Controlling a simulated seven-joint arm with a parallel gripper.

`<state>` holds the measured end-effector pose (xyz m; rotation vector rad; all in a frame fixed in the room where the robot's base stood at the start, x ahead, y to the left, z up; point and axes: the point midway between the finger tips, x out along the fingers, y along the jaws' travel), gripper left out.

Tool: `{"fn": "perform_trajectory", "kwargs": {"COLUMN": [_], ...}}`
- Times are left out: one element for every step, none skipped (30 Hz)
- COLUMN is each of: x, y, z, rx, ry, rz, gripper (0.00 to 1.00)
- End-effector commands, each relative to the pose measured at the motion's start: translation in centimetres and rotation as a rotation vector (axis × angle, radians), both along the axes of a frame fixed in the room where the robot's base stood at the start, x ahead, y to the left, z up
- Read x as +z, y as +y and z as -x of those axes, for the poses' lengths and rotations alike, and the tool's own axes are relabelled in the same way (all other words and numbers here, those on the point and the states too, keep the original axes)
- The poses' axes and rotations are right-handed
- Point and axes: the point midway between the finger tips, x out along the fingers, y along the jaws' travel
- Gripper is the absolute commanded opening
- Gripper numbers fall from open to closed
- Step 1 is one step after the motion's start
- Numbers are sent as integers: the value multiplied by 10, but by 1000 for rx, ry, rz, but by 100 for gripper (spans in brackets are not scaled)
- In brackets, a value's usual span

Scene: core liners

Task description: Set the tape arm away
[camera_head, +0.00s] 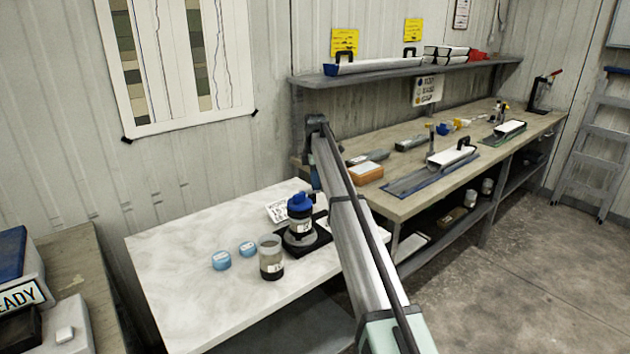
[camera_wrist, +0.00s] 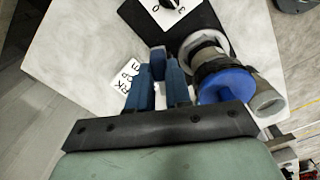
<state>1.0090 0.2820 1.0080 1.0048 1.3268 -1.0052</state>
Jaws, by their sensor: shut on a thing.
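Beside the fingers, on the right, stands a jar with a blue lid (camera_wrist: 228,84) on a black base. In the head view this blue-lidded jar (camera_head: 300,206) stands on the black base (camera_head: 322,232) on the white marble table. My own arm crosses in front and hides most of my gripper there.
A lidless clear jar (camera_head: 271,258) and two blue round pots (camera_head: 221,260) stand left of the base. A printed card (camera_head: 278,211) lies behind. The marble table (camera_head: 180,270) is bare at left. The long workbench (camera_head: 420,168) to the right holds trays and tools.

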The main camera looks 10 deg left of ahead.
Motion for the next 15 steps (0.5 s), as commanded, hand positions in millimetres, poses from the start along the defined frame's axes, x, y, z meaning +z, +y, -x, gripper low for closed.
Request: {"fn": "perform_trajectory", "kwargs": {"x": [0,0,0,0,0,0,0,0,0,0,0,0,0,0,0], "y": [0,0,0,0,0,0,0,0,0,0,0,0,0,0,0], "z": [-1,-1,-1,-1,-1,-1,-1,-1,-1,-1,-1,-1,-1,-1,-1], "rx": [5,5,5,5,6,6,6,6,5,5,5,5,5,5,4], "ry": [-1,-1,-1,-1,-1,-1,-1,-1,-1,-1,-1,-1,-1,-1,-1], "rz": [0,0,0,0,0,0,0,0,0,0,0,0,0,0,0], "gripper": [0,0,0,0,0,0,0,0,0,20,23,26,29,32,36]}}
